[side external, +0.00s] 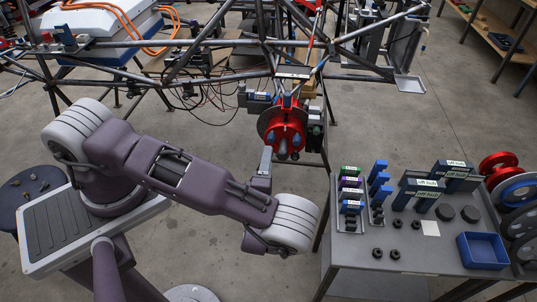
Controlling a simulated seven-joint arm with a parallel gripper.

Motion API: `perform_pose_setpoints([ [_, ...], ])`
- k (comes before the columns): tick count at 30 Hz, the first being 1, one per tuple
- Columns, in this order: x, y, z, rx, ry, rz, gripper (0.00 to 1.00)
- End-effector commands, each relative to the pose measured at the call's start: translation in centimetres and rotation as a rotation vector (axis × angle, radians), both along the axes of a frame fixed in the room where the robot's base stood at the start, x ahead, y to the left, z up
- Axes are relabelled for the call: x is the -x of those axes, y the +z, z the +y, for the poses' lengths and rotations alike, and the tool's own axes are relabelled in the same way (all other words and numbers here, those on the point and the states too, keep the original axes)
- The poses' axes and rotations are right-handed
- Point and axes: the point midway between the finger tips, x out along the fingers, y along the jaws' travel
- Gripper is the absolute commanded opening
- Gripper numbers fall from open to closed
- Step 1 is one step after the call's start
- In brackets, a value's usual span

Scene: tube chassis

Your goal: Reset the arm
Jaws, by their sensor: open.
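My arm reaches from the left toward the middle of the picture, with its wrist bend low and right of centre. My gripper (267,154) appears as a narrow grey finger above a dark block, partly hidden behind my arm. It points up toward the red hub assembly (284,130) on the tube chassis (205,42). I see its fingers nearly edge-on, so the gap between them does not show. I see nothing held. The finger tip looks close below the hub; I cannot tell whether they touch.
A grey table (400,262) at right holds labelled blue blocks (428,194), small parts trays (350,223), dark round pieces and a blue bin (482,250). Red and blue wheels (498,163) stand at its right edge. A dark round stool (30,190) stands at far left.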

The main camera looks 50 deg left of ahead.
Motion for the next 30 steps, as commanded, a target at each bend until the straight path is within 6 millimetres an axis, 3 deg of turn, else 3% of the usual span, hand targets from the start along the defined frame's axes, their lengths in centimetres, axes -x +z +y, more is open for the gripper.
perform_pose_setpoints([
  [5, 0.0, 0.2, 0.0, 0.008, 0.007, -0.006, 0.46],
  [8, 0.1, 2.3, 0.1, 0.118, 0.11, -0.089, 0.46],
  [11, 1.1, 7.0, 0.7, 0.363, 0.354, -0.292, 0.46],
  [18, 6.9, 18.3, 1.5, 0.964, 1.038, -0.945, 0.46],
  [27, 15.3, 29.4, -1.2, 1.524, 1.844, -1.845, 0.46],
  [28, 16.0, 30.3, -1.6, -1.565, -1.916, 1.93, 0.46],
  [30, 17.6, 32.1, -2.7, -1.398, -1.757, 1.785, 0.46],
])
